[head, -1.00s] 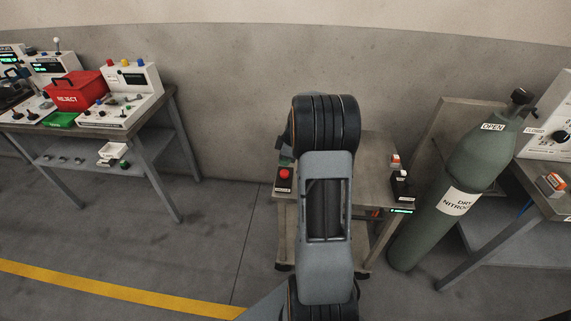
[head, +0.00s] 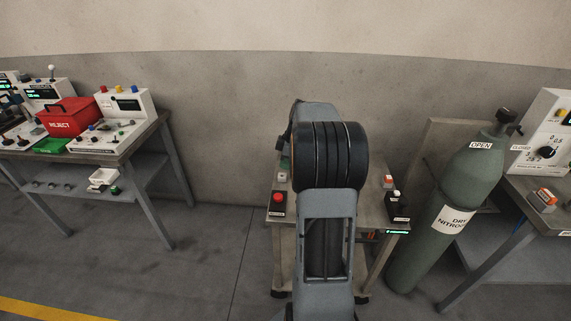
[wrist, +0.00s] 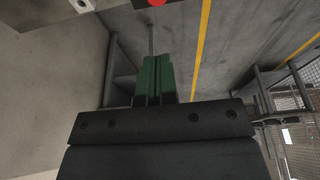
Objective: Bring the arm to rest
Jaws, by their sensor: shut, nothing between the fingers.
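My arm stands in the middle of the head view, its dark ribbed joint raised in front of a small cart (head: 366,240), with a grey link showing behind the joint. My gripper (wrist: 155,65) shows in the wrist view: its two green fingers lie together, with nothing seen between them.
A red push button (head: 278,198) sits on the cart's left side. A green gas cylinder (head: 441,210) stands close on the right, beside a bench. At left, a bench (head: 135,146) holds a red reject box (head: 68,117). Open floor (head: 205,265) lies between this bench and the cart.

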